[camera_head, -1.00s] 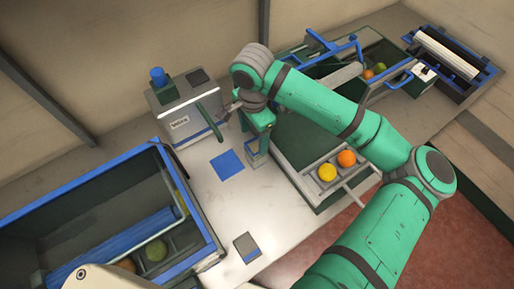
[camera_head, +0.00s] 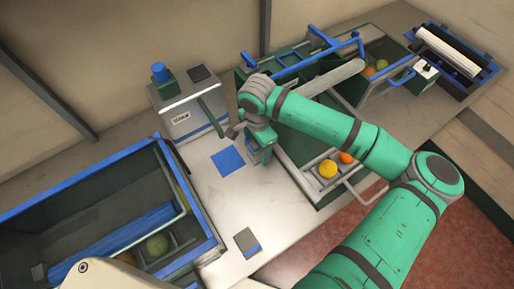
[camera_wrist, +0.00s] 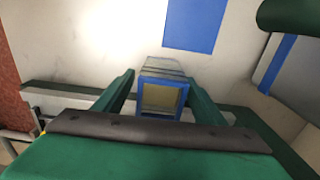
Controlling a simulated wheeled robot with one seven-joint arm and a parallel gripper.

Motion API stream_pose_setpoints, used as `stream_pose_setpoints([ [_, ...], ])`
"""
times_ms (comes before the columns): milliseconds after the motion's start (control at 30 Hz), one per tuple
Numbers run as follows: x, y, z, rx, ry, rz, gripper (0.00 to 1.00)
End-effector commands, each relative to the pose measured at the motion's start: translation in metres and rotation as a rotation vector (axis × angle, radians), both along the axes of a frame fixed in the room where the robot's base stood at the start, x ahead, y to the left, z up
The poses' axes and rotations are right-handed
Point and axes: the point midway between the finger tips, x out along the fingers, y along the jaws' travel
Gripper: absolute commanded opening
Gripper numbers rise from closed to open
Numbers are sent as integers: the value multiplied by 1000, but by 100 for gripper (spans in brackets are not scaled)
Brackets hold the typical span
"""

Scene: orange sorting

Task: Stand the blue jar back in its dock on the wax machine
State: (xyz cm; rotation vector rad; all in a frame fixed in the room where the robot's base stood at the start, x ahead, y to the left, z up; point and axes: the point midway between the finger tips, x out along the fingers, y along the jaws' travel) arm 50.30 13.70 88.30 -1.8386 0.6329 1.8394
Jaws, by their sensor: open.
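A small box-shaped container with a blue rim and tan inside, likely the blue jar (camera_wrist: 148,80), stands on the table between my gripper's fingers in the wrist view. In the head view my gripper (camera_head: 262,150) mostly hides it. My gripper (camera_wrist: 160,84) is open, with one green finger on each side of the container; I cannot tell whether they touch it. The grey wax machine (camera_head: 188,112) stands left of my gripper in the head view, with a blue cylinder (camera_head: 159,73) in a green block and a dark square on top. I cannot tell which part is the dock.
A blue square (camera_head: 228,162) lies flat on the table beside the machine. A green bin with oranges (camera_head: 328,169) lies right of my gripper. A blue-rimmed bin (camera_head: 212,235) fills the left. A small grey block (camera_head: 247,242) stands in front. The machine's green handle (camera_head: 211,117) sticks out.

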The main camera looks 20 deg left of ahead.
Motion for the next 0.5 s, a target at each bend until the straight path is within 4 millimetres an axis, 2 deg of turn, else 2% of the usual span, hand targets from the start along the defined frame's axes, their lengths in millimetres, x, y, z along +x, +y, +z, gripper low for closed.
stream_pose_setpoints([
  [33,0,0,0,0,0,0,64],
  [67,0,0,0,0,0,0,59],
  [233,0,0,0,0,0,0,19],
  [300,0,0,1,0,0,0,10],
  [500,0,0,1,0,0,0,10],
])
